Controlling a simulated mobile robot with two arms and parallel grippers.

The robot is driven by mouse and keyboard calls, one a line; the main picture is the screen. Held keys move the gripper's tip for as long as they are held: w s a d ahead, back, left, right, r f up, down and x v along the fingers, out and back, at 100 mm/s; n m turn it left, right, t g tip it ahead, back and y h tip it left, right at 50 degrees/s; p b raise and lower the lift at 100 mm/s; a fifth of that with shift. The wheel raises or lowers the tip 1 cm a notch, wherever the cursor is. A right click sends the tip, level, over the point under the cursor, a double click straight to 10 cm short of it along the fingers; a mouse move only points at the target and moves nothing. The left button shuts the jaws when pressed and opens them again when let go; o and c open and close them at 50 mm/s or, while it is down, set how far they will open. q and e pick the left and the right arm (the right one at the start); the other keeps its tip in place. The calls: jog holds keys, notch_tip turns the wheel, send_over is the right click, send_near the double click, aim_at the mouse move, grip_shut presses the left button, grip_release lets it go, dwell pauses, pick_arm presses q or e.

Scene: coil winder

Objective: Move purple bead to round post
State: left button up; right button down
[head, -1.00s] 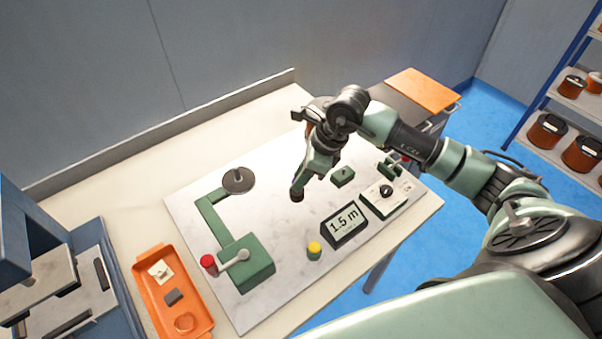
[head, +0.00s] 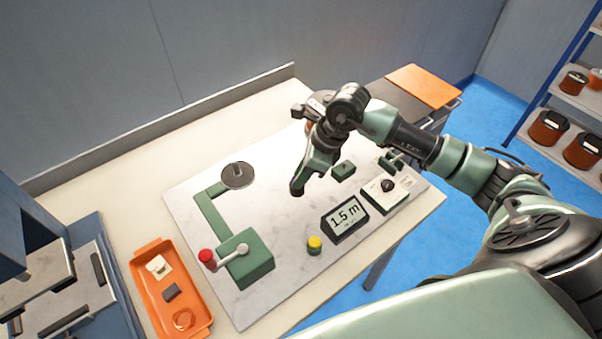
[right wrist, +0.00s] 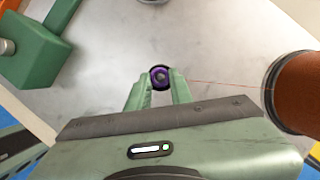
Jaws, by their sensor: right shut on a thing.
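The purple bead (right wrist: 160,77) shows in the right wrist view between my right fingertips, a small ring with a dark rim. In the head view the bead is too small or hidden to make out. A thin red wire (right wrist: 220,84) runs in the right wrist view from near the bead to a brown-orange spool (right wrist: 298,92). A short round post (head: 238,170) stands on a dark disc at the board's back left, apart from my gripper. My left gripper is out of view.
A green box (head: 247,260) with a red-knobbed crank sits at the board's front left. A 1.5 m display (head: 345,221), a yellow button (head: 314,244) and a green block (head: 343,171) lie around my right gripper. An orange tray (head: 142,286) is further left. The board's middle is clear.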

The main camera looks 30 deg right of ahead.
jog(key=shift+f, duration=0.35)
jog(key=c, duration=1.2)
grip_release()
jog(key=shift+o, duration=0.2)
jog(key=shift+r, duration=0.1)
jog(key=b+v, duration=0.1)
jog(key=v, duration=0.6)
jog(key=shift+r+b, duration=0.3)
jog(key=shift+b, duration=0.05)
jog(key=shift+d, duration=0.1)
